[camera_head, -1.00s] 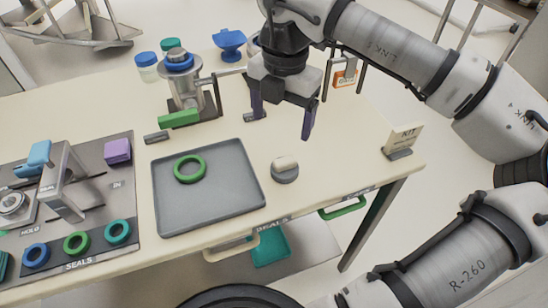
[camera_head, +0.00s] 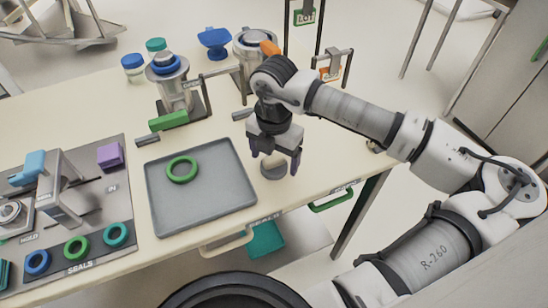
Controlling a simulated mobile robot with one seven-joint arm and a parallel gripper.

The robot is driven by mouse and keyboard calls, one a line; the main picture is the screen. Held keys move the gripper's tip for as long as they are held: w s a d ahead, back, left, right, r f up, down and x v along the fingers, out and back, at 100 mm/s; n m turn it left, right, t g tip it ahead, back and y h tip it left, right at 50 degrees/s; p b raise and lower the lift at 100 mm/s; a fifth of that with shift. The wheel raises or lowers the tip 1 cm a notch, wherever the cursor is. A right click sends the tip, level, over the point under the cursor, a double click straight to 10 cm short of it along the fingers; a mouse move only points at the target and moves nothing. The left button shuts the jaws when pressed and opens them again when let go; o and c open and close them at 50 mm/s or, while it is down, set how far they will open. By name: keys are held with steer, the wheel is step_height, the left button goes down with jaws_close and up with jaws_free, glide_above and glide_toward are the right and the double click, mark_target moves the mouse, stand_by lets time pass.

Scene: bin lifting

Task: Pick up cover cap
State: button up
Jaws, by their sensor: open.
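A round grey cap with a cream top, which looks like the cover cap (camera_head: 273,170), sits on the table just right of the grey tray. My gripper (camera_head: 275,162) points down over it with its dark fingers open. One finger shows to the left of the cap and the other to its right. The upper part of the cap is partly hidden by my gripper. I cannot tell whether the fingers touch it.
The grey tray (camera_head: 215,205) with a green ring (camera_head: 182,169) lies close on the left. A metal device with a green handle (camera_head: 169,121) stands behind it.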

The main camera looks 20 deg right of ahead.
steer(key=shift+f, duration=0.55)
steer(key=c, duration=0.9)
steer(key=shift+r, duration=0.1)
